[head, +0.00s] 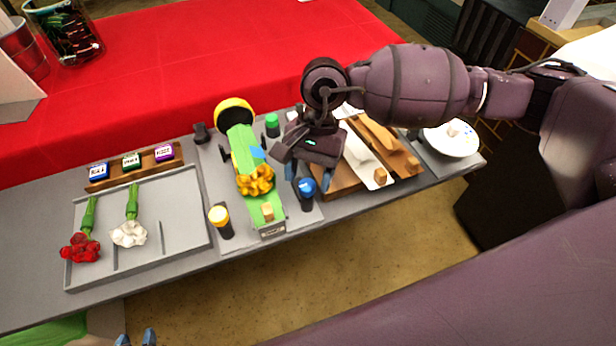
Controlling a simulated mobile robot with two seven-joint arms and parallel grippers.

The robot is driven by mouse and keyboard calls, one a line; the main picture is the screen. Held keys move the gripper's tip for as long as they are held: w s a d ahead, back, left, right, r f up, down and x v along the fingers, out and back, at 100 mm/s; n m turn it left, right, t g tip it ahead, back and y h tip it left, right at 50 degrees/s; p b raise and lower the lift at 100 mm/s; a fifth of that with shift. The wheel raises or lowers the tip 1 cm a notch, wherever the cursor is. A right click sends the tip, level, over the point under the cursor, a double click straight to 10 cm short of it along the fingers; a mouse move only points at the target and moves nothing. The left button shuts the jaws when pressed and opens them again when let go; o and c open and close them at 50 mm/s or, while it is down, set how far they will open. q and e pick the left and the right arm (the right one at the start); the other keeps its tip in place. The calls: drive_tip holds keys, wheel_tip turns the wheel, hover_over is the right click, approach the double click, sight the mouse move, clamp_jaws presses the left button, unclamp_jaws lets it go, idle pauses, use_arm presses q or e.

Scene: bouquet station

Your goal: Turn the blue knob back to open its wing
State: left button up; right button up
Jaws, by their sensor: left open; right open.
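The blue knob (307,187) tops a dark post on the right side of the bouquet fixture. My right gripper (308,178) is open above and just behind it, with blue-tipped fingers apart. I cannot tell whether they touch the knob. A small blue piece (257,152), possibly the blue wing, lies against the green wrap beside the yellow flowers (256,181); my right gripper partly crowds its right side. My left gripper (136,339) shows only as two separated blue fingertips at the bottom edge, open and away from the table.
A grey tray (190,235) holds red and white flowers at left. Wooden boards (405,160) and a white plate (452,140) lie at right. A red-covered table (230,50) stands behind.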

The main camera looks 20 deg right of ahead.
drive_tip(key=shift+s+a+f, duration=0.15)
drive_tip(key=shift+s+f, duration=0.05)
drive_tip(key=shift+f, duration=0.4)
drive_tip(key=shift+c, duration=0.4)
drive_tip(key=c, duration=0.8)
drive_tip(key=shift+c, duration=0.2)
